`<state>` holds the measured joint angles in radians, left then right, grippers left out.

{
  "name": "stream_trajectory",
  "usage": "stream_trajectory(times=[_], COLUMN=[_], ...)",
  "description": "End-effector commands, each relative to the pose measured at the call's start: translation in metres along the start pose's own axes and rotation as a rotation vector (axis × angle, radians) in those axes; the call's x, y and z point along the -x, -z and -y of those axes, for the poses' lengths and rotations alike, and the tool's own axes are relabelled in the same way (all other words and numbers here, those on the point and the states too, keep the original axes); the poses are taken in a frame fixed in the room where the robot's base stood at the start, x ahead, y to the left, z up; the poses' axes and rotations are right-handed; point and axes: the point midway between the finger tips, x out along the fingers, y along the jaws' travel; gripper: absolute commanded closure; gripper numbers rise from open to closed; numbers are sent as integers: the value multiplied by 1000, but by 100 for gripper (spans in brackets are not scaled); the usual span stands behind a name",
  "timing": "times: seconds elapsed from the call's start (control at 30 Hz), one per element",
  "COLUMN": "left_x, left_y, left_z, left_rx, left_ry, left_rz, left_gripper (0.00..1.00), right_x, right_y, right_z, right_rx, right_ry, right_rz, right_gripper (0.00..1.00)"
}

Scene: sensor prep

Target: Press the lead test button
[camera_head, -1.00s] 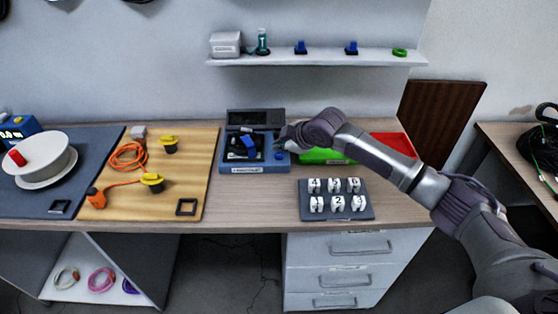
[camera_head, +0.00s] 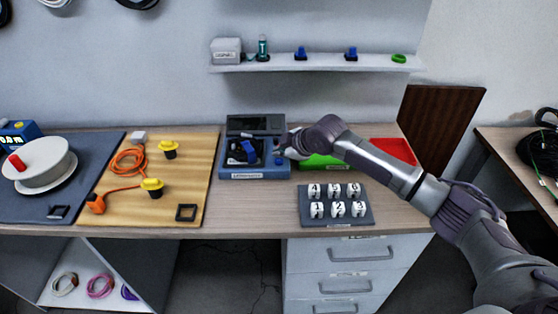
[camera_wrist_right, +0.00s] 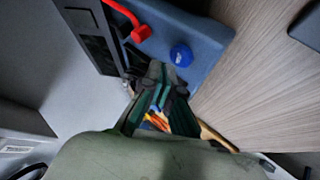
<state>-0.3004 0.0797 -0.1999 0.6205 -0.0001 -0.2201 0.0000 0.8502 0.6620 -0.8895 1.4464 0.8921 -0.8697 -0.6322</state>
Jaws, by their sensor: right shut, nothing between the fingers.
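The lead tester is a blue box (camera_head: 255,174) with a dark screen at its back, on the desk. Its round blue button (camera_head: 278,160) is at the right side of its top. In the right wrist view the button (camera_wrist_right: 181,55) shows whole, and nothing covers it. My right gripper (camera_head: 281,147) is over the right side of the tester, close to the button. In the right wrist view its fingers (camera_wrist_right: 166,78) are together and empty, with tips just beside the button; whether they touch it I cannot tell. My left gripper is not in view.
A red lead part (camera_wrist_right: 141,33) lies along the tester in the wrist view. A green bin (camera_head: 322,161) and a red bin (camera_head: 394,149) stand right of the tester. A numbered block tray (camera_head: 334,222) is in front. A wooden board (camera_head: 190,190) with cables lies left.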

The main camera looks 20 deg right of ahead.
Motion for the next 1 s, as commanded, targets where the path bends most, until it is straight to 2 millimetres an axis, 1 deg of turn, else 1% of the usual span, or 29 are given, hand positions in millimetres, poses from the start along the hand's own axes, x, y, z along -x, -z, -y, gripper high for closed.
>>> stream_trajectory(times=[0.4,0.7,1.0], left_x=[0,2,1], left_y=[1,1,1], left_z=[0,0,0], left_rx=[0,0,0], left_ry=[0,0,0], left_rz=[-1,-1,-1], left_gripper=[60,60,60], right_x=[0,-5,-6], right_y=[0,-4,-4], right_z=[0,4,4], right_rx=[0,0,0], right_ry=[0,1,0], right_rz=[0,1,0], right_gripper=[100,100,100])
